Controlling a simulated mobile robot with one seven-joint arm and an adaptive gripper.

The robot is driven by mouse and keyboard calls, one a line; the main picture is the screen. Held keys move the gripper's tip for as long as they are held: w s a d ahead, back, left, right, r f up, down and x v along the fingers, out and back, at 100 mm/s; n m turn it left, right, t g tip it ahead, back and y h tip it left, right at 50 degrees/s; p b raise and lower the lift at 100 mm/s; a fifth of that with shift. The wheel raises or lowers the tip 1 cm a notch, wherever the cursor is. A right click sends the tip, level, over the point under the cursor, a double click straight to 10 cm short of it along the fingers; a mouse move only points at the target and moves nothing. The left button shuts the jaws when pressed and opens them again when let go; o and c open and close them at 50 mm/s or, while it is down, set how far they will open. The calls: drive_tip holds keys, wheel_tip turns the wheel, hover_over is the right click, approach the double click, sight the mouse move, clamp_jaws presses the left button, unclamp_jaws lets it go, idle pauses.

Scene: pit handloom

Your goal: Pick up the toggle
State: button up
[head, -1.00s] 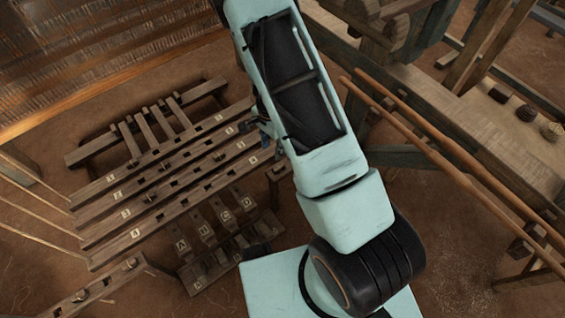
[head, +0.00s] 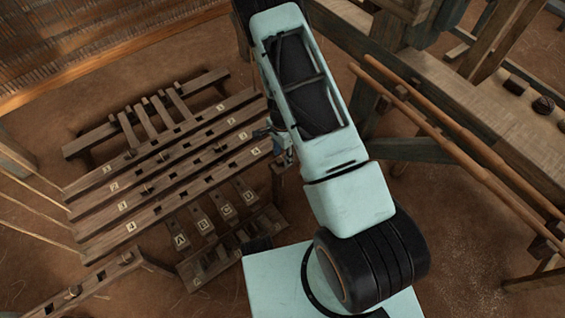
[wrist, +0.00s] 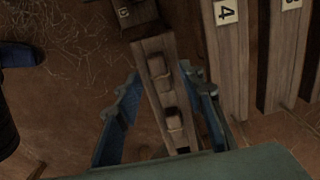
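My gripper (wrist: 158,74) is open in the wrist view, with its two blue fingers spread on either side of a narrow wooden beam. Two small rounded wooden blocks sit on that beam: one (wrist: 157,66) between the fingertips and one (wrist: 173,118) nearer the wrist. Either may be the toggle; I cannot tell which. Neither is visibly gripped. In the head view, my gripper (head: 282,148) shows only partly beside my arm, above a short dark wooden post (head: 278,182) at the right ends of the numbered beams. My arm hides part of this area.
Numbered slotted beams (head: 165,170) lie to the left of my gripper, and a lettered rack (head: 205,228) stands below them. Two long poles (head: 440,115) and a timber frame are on the right. In the wrist view, a beam marked 4 (wrist: 226,45) runs close to the right finger.

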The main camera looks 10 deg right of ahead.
drive_tip(key=shift+f, duration=0.6)
drive_tip(key=shift+c, duration=0.6)
clamp_jaws()
drive_tip(key=shift+r, duration=0.15)
